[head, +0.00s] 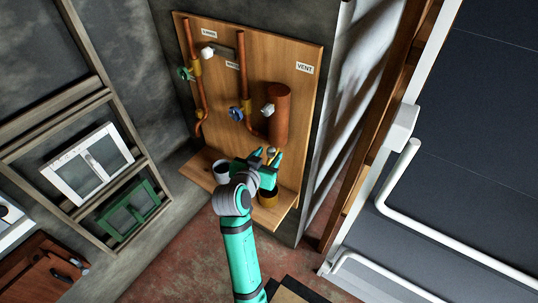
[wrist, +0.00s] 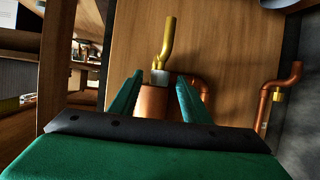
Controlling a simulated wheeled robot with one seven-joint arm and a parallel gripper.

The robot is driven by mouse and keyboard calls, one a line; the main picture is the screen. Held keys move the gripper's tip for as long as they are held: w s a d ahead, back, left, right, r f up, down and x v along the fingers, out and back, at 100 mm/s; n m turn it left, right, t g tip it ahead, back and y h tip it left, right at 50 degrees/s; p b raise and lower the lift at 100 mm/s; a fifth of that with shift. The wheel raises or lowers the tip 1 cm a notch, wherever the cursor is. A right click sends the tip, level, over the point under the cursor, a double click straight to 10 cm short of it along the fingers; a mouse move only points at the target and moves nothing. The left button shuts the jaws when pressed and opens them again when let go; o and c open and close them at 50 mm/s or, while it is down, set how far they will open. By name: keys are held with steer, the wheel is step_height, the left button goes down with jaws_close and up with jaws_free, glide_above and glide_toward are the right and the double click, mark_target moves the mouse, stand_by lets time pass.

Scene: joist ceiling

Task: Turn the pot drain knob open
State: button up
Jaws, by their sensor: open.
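The pot is a copper cylinder (head: 279,115) upright on the wooden board, left of and below the VENT label. My gripper (head: 268,154) is open just below the pot's lower end, with a small brass and grey fitting by its fingertips. In the wrist view, the open fingers (wrist: 160,78) stand either side of the copper pot (wrist: 152,100) and a small silver-grey block (wrist: 160,77). A bent brass pipe (wrist: 168,42) extends from that block. The drain knob's shape and setting are hard to make out; I cannot tell whether the fingers touch it.
A white knob (head: 268,109) is on the pot's side.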

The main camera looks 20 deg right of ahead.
steer(key=c, duration=1)
steer(key=shift+s+d+n+t+y, duration=0.15)
steer(key=shift+d+n+t+y, duration=0.1)
steer(key=shift+n+t+y, duration=0.2)
steer(key=shift+c, duration=0.2)
steer(key=shift+s+d+n+t+y, duration=0.15)
steer(key=shift+n+t+y, duration=0.3)
steer(key=shift+n+y, duration=0.6)
steer(key=o, duration=1)
steer(key=shift+o, duration=0.2)
